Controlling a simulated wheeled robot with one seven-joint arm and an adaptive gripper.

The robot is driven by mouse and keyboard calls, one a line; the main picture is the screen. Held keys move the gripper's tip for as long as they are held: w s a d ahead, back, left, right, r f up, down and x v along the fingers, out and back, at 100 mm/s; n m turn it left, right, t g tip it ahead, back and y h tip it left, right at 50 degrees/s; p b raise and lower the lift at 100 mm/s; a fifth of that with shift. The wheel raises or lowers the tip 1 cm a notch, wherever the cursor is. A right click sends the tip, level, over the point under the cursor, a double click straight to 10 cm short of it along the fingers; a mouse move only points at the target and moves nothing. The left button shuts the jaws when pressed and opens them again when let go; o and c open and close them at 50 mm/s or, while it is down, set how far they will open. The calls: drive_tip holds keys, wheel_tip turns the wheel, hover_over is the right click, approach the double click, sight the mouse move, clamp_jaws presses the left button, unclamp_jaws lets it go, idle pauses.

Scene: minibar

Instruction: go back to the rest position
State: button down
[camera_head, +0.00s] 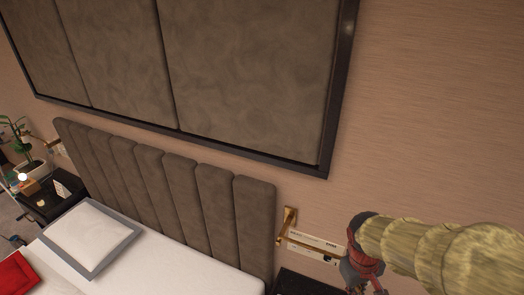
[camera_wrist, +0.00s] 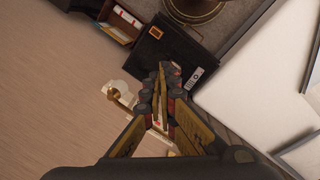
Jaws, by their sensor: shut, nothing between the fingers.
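My gripper (camera_wrist: 160,72) reaches up through the middle of the wrist view, with its two fingers close together and nothing between them. In the head view my arm comes in from the right edge and my gripper (camera_head: 370,288) hangs at its end, partly cut off by the bottom edge. It is in front of the wall, to the right of the headboard (camera_head: 190,190). No task object is held.
A gold wall lamp (camera_head: 288,220) and a white switch panel (camera_head: 314,244) are close to the left of my gripper. A dark bedside table (camera_head: 300,284) stands below. The bed (camera_head: 185,262) fills the lower left. The wall at upper right is clear.

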drive_tip(key=s+a+f+m+t+y+b, duration=0.1)
drive_tip(key=s+a+f+t+b, duration=0.3)
drive_tip(key=b, duration=1.6)
drive_tip(key=shift+s+a+f+m+t+y+b, duration=0.35)
drive_tip(key=shift+s+a+m+t, duration=0.25)
drive_tip(key=shift+a+m+t, duration=0.25)
drive_tip(key=shift+a, duration=0.1)
